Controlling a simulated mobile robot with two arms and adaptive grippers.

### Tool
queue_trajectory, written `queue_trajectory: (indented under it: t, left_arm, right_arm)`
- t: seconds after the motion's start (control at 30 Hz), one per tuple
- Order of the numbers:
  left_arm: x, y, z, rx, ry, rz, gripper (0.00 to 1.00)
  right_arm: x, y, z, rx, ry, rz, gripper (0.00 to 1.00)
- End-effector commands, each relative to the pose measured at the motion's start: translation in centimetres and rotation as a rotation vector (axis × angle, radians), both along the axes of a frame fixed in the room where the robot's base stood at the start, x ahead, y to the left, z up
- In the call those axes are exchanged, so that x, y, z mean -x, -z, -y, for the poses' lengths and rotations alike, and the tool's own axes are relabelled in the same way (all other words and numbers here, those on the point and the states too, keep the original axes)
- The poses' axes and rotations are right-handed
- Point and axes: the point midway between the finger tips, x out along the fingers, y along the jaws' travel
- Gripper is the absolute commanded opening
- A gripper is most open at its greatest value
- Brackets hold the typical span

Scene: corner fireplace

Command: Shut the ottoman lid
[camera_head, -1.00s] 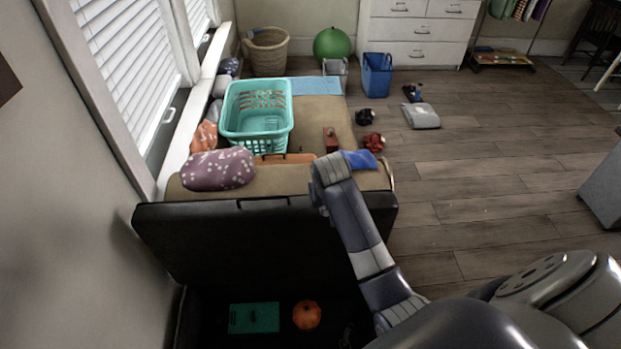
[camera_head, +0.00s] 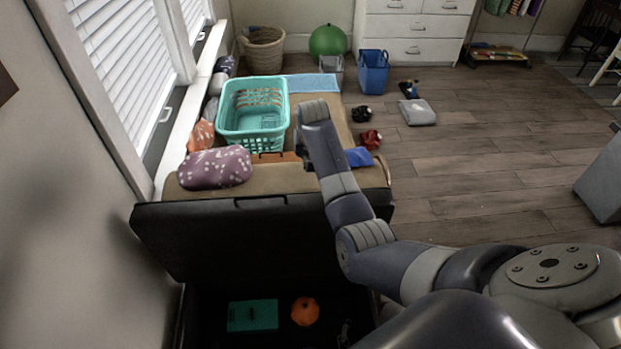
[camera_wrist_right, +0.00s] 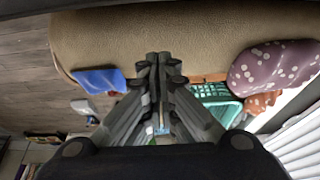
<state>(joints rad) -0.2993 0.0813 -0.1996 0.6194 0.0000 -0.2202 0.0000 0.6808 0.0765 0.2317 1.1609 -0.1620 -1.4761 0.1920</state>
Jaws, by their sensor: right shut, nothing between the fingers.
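The ottoman (camera_head: 190,325) is black and stands at the bottom of the head view. Its lid (camera_head: 235,240) is raised, with the dark inner face towards me. A green box (camera_head: 252,315) and an orange pumpkin-like object (camera_head: 305,311) lie inside. My right arm reaches past the lid's right part, and its outer end is over the tan surface behind. My right gripper (camera_wrist_right: 158,57) is shut and empty in the right wrist view, with the tan surface in front of it. In the head view the arm mostly hides its fingers. My left gripper is not in view.
A tan bench (camera_head: 320,125) behind the lid holds a teal basket (camera_head: 253,140), a purple spotted pillow (camera_head: 215,168) and a blue cloth (camera_head: 359,157). A wall and window lie left.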

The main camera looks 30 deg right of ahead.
Motion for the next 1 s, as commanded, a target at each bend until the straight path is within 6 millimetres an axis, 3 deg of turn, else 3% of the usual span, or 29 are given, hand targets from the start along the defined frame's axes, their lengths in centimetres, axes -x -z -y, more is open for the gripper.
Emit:
queue_trajectory:
  t: [0.43,0.5,0.7,1.0]
  left_arm:
    - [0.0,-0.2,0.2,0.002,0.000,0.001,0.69]
    - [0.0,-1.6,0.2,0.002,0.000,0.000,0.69]
    - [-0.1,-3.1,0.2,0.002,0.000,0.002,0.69]
    - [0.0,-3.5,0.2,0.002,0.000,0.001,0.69]
  right_arm:
    - [-1.9,5.6,1.0,0.000,0.000,-0.001,0.00]
    - [-1.0,5.2,0.5,-0.001,-0.001,0.000,0.00]
    - [0.8,5.3,-0.4,0.000,0.000,0.001,0.00]
    - [1.8,5.6,-0.8,0.000,0.000,0.001,0.00]
